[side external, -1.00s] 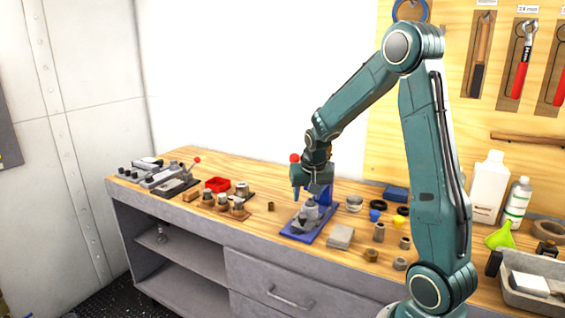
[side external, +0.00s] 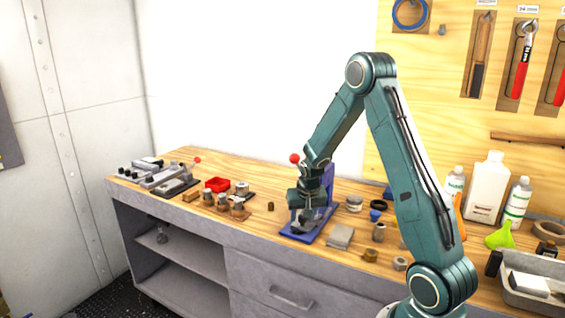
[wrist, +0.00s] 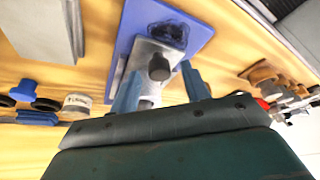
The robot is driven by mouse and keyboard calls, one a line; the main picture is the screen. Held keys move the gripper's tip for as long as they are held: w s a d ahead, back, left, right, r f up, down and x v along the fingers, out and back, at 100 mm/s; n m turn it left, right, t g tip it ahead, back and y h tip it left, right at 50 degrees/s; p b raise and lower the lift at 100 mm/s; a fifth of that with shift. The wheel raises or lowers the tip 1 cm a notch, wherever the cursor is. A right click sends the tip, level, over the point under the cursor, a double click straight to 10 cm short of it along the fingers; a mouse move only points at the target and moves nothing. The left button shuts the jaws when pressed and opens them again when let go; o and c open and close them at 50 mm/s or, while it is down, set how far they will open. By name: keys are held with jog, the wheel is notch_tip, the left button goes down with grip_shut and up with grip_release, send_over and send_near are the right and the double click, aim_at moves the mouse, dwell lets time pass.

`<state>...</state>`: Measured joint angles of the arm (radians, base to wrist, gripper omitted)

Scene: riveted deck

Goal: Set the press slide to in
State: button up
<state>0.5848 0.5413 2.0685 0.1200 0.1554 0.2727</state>
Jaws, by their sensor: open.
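The press has a blue base and column (side external: 327,186), with a red ball (side external: 295,158) at the upper left of the column in the side view. A grey slide block with a dark round knob (wrist: 159,67) sits on its blue base plate (wrist: 196,32) in the wrist view. My gripper (wrist: 160,88) is open, its two blue-grey fingers on either side of the block near the knob, with nothing held. In the side view my gripper (side external: 306,208) is low over the press and hides much of the slide. I cannot tell whether the fingers touch it.
A grey block (side external: 340,236) lies just right of the press base. Small metal parts, a jar (side external: 354,203) and bottles (side external: 516,202) stand farther right. A red tray (side external: 217,184) and several fixtures stand left. Some bench is clear between them and the press.

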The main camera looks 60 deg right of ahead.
jog(key=shift+f, duration=0.1)
grip_shut()
jog(key=shift+d, duration=2.1)
jog(key=shift+c, duration=0.8)
grip_release()
jog(key=shift+o, duration=0.8)
jog(key=shift+a+r, duration=0.15)
jog(key=shift+r, duration=0.05)
jog(key=v, duration=1.3)
jog(key=shift+r, duration=0.2)
